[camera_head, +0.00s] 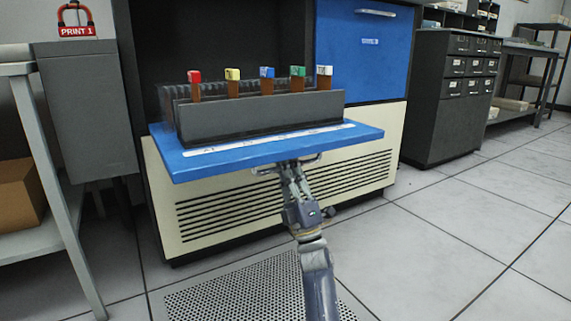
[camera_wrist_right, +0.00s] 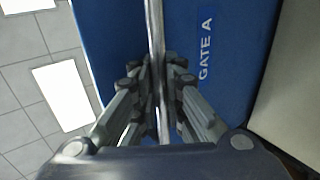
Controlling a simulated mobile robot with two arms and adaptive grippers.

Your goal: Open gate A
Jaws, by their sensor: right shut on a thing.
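Gate A is a blue panel (camera_head: 350,135) that stands folded down, about flat, in front of a dark opening in the cream cabinet. Its outer face, with the white "GATE A" label (camera_wrist_right: 207,48), shows in the right wrist view. My right gripper (camera_head: 287,170) is under the panel's front edge, shut on the gate's metal bar handle (camera_wrist_right: 155,30). In the right wrist view my right gripper (camera_wrist_right: 158,85) has its fingers on both sides of the bar. My left gripper is not in view.
A dark grey rack (camera_head: 250,116) with red, yellow, blue, green and white tabbed cards stands over the panel. A second blue door (camera_head: 362,60) is closed at right. A grey box and shelf (camera_head: 18,68) flank the left; open floor (camera_head: 450,240) lies right.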

